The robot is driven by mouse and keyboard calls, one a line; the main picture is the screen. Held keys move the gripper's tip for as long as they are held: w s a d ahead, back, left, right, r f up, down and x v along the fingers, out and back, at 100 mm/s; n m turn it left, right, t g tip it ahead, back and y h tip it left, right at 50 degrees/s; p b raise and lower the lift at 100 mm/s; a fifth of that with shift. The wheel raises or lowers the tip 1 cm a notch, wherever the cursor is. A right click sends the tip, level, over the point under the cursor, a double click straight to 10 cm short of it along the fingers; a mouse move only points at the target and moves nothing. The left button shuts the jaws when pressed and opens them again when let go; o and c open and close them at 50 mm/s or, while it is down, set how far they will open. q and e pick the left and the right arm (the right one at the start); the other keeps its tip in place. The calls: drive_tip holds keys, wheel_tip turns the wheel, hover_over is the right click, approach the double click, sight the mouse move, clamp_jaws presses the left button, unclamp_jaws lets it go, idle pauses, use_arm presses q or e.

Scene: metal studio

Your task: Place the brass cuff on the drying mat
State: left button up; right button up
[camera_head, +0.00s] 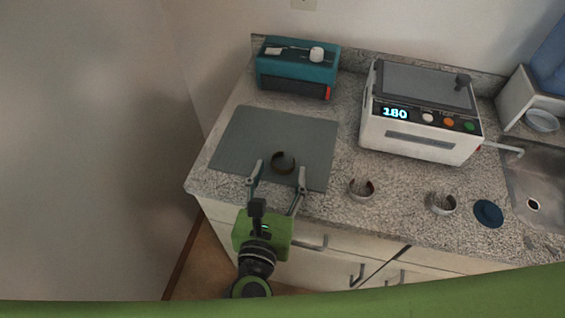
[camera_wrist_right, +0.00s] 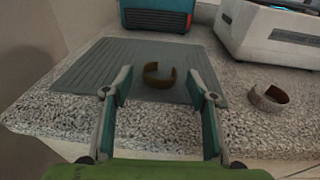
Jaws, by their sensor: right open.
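The brass cuff (camera_head: 283,167) is a dark brownish open ring on the grey drying mat (camera_head: 265,130), close to the mat's front edge. In the right wrist view the cuff (camera_wrist_right: 159,80) lies on the mat (camera_wrist_right: 100,68), beyond and between my fingers. My right gripper (camera_head: 277,172) is open, with its fingertips to either side of the cuff and nothing held between them. It also shows in the right wrist view (camera_wrist_right: 160,84) with a gap around the cuff. My left gripper is not in view.
Two silvery cuffs (camera_head: 361,189) (camera_head: 443,204) and a dark blue disc (camera_head: 488,213) lie along the counter's front. A teal machine (camera_head: 297,70) stands behind the mat. A white machine reading 180 (camera_head: 420,120) stands right of it. A sink (camera_head: 537,185) is at far right.

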drive_tip(key=b+v, duration=0.1)
drive_tip(key=v, duration=0.5)
drive_tip(key=shift+s+f, duration=0.1)
drive_tip(key=shift+s, duration=0.2)
drive_tip(key=shift+s+a+r, duration=0.15)
drive_tip(key=shift+s+r, duration=0.1)
drive_tip(key=shift+s, duration=0.25)
